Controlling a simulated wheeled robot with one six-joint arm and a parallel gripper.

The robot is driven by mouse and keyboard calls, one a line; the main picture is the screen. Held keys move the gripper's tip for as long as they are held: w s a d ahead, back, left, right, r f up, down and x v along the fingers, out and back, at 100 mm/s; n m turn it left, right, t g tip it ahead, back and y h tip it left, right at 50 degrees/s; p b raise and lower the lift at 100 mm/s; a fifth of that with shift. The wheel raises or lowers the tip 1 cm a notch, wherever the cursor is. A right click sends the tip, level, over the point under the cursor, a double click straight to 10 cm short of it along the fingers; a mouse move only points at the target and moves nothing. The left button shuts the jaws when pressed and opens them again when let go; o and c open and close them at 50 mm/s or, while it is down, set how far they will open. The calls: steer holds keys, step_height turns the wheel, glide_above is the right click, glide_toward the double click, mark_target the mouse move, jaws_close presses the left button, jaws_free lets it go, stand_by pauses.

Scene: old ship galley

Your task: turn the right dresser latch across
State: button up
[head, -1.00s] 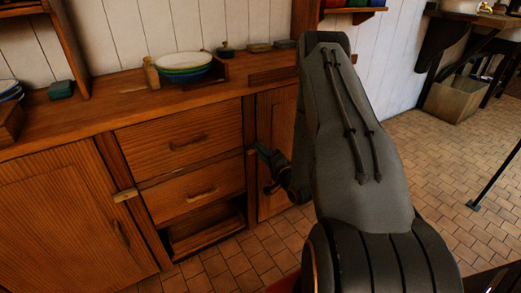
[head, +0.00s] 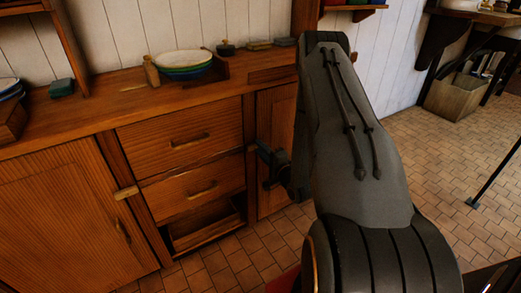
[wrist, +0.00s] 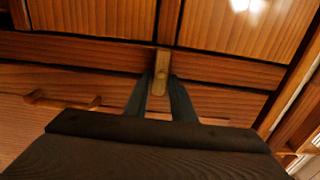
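The right dresser latch (wrist: 159,76) is a small pale wooden bar. In the head view only a small pale end of the latch (head: 252,149) shows beside my gripper (head: 262,150). In the wrist view my gripper (wrist: 161,80) has one dark finger close against each side of the latch, with no clear gap. It looks shut on the latch. My arm hides much of the right door (head: 276,110) in the head view.
The left latch (head: 126,193) lies level across its post. Drawers (head: 180,140) stand left of my gripper, above an open recess (head: 205,228). A stack of bowls (head: 182,64) and a small bottle (head: 151,71) stand on the top.

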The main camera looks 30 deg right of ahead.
steer(key=shift+o, duration=1.4)
steer(key=s, duration=0.8)
steer(key=shift+w+d, duration=0.1)
steer(key=a+r+n+g+h+p, duration=0.1)
steer(key=a+r+n+g+p, duration=0.4)
steer(key=a+r+n+g, duration=0.45)
steer(key=s+a+r+n+g+p, duration=0.1)
steer(key=s+a+r, duration=0.3)
steer(key=s, duration=0.4)
steer(key=s+a+r+n+g+p, duration=0.1)
steer(key=s+a+r+n+g, duration=0.3)
steer(key=s+r, duration=0.2)
steer(key=s+a+r+n+g+p, duration=0.1)
steer(key=s+a+r+n+g, duration=0.2)
steer(key=s, duration=0.8)
step_height(320, 180, up, 3)
steer(key=shift+a+f, duration=0.15)
steer(key=shift+a, duration=0.5)
